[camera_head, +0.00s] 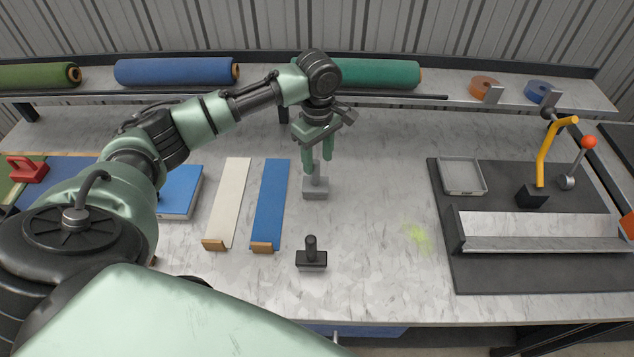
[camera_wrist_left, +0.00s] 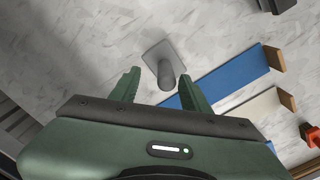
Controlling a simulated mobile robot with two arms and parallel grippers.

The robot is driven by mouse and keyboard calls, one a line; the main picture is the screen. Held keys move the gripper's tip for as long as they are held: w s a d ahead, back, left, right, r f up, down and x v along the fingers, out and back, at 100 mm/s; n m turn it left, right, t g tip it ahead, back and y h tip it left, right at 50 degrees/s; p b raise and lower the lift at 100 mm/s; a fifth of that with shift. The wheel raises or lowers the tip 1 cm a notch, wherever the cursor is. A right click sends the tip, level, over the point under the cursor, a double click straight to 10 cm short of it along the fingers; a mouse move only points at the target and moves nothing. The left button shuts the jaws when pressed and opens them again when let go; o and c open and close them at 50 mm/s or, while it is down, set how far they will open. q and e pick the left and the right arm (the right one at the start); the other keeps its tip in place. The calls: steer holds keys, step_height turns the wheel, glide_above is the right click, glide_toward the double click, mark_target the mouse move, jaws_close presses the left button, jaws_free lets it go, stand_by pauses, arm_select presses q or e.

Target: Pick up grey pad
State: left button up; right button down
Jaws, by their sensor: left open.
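The grey pad (camera_head: 315,190) stands upright on the marbled worktop, a flat square base with a round post handle on top. My left gripper (camera_head: 318,165) is open above it, pointing down, with its fingers around the upper part of the handle in the head view. In the left wrist view the grey pad (camera_wrist_left: 166,68) lies just ahead of the open left gripper (camera_wrist_left: 160,88), its post between the fingertip directions. I cannot tell whether the fingers touch it. My right gripper is not in view.
A black pad (camera_head: 311,258) with a similar handle stands in front. Blue (camera_head: 270,205) and cream (camera_head: 228,200) strips lie left. A dark mat (camera_head: 520,278) with a grey tray (camera_head: 462,176), metal channel and yellow lever is right. Turf rolls (camera_head: 360,73) line the back shelf.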

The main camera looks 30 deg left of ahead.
mark_target(315, 172)
arm_select(q)
steer(key=f, duration=0.1)
steer(key=f+p, duration=0.1)
steer(key=f, duration=0.2)
steer(key=shift+s+a+f, duration=0.15)
steer(key=shift+s, duration=0.25)
steer(key=shift+w+f, duration=0.1)
steer(key=shift+f, duration=0.35)
steer(key=shift+r, duration=0.1)
jaws_close()
